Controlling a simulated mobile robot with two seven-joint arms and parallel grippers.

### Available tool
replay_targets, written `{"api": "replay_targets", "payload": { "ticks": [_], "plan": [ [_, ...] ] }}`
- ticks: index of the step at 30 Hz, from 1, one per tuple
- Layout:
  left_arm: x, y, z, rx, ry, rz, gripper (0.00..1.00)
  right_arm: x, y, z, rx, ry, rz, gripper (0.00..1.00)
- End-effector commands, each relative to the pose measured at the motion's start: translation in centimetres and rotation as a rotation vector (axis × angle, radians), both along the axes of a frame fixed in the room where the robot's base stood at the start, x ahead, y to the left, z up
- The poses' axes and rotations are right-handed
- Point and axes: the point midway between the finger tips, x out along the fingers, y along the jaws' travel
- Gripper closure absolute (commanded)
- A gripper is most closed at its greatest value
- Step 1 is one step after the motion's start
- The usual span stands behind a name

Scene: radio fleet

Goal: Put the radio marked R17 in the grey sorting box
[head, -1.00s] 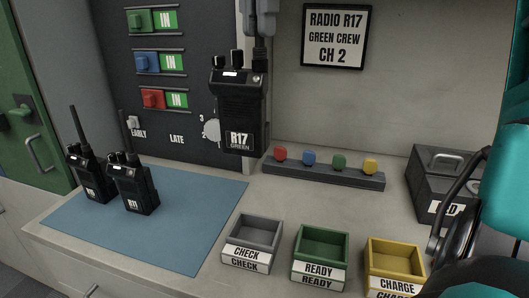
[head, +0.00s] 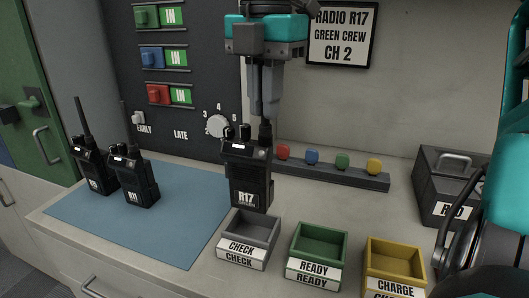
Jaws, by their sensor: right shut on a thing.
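The black radio marked R17 (head: 246,177) hangs upright from my right gripper (head: 264,112), which is shut on its antenna at the top. The radio's lower end is just behind and above the grey sorting box (head: 243,254), labelled CHECK, and covers part of its back rim. I cannot tell whether the radio touches the box. The grey box looks empty where its inside shows. My left gripper is not in view.
Two other radios, one marked R11 (head: 139,180) and another (head: 93,168) at its left, stand on the blue mat (head: 150,238). A green READY box (head: 318,268) and a yellow CHARGE box (head: 395,284) stand right of the grey one. A row of coloured knobs (head: 338,178) lies behind.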

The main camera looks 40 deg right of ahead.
Motion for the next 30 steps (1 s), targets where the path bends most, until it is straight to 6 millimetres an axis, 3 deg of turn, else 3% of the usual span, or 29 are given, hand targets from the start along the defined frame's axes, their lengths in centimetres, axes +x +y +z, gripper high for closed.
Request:
{"api": "replay_targets", "payload": {
  "ticks": [3,11,18,30],
  "plan": [
    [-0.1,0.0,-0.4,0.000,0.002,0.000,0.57,0.0,0.0,-2.3,0.002,-0.001,0.001,1.00],
    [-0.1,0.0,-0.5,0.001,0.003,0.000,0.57,0.1,0.0,-4.2,0.000,-0.002,-0.001,1.00],
    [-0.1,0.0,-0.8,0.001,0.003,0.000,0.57,0.0,0.0,-7.6,0.001,0.000,-0.001,1.00],
    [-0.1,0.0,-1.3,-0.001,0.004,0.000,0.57,0.1,0.0,-8.3,0.000,-0.004,-0.002,1.00]
  ]
}}
